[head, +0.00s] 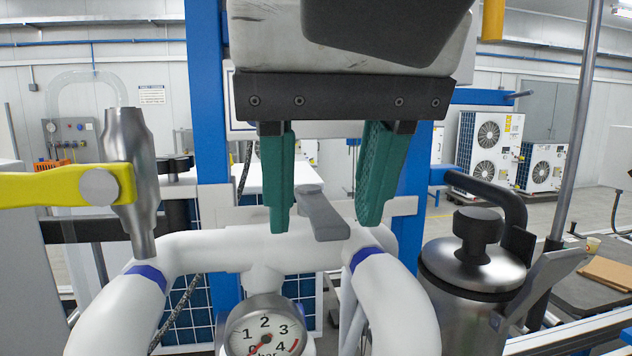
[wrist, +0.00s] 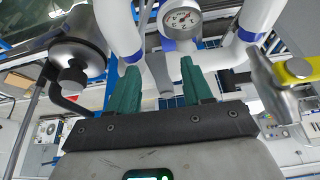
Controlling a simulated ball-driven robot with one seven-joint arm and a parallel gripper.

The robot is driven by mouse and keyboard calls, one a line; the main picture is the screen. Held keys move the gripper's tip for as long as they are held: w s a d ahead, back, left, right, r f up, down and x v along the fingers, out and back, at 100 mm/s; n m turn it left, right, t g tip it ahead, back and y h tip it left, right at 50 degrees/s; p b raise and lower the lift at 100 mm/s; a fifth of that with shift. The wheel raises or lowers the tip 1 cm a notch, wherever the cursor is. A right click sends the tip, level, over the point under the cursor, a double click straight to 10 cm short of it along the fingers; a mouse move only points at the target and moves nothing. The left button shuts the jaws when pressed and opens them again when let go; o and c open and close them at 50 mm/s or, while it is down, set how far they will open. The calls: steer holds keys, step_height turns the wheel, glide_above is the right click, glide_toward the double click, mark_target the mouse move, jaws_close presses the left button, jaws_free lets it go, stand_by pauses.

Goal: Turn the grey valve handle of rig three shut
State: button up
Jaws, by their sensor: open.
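The grey valve handle (head: 322,214) is a flat lever on top of the white pipework in the head view. It slants from upper left toward lower right, nearer to me. My gripper (head: 324,222) is open, with its green fingers pointing down on either side of the handle. Gaps show between the handle and both fingers, so it is not gripped. My gripper also shows in the wrist view (wrist: 160,82), its fingers apart and pointing at the pipes. No label naming rig three is readable.
A yellow lever (head: 65,187) on a metal valve body stands at the left. A pressure gauge (head: 264,330) sits below the handle, its needle near zero. A steel canister (head: 476,262) with a black knob stands close at the right. Blue uprights (head: 209,100) rise behind.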

steer(key=p+v, duration=0.4)
steer(key=v, duration=0.6)
steer(key=shift+r, duration=0.4)
steer(key=shift+s, duration=0.1)
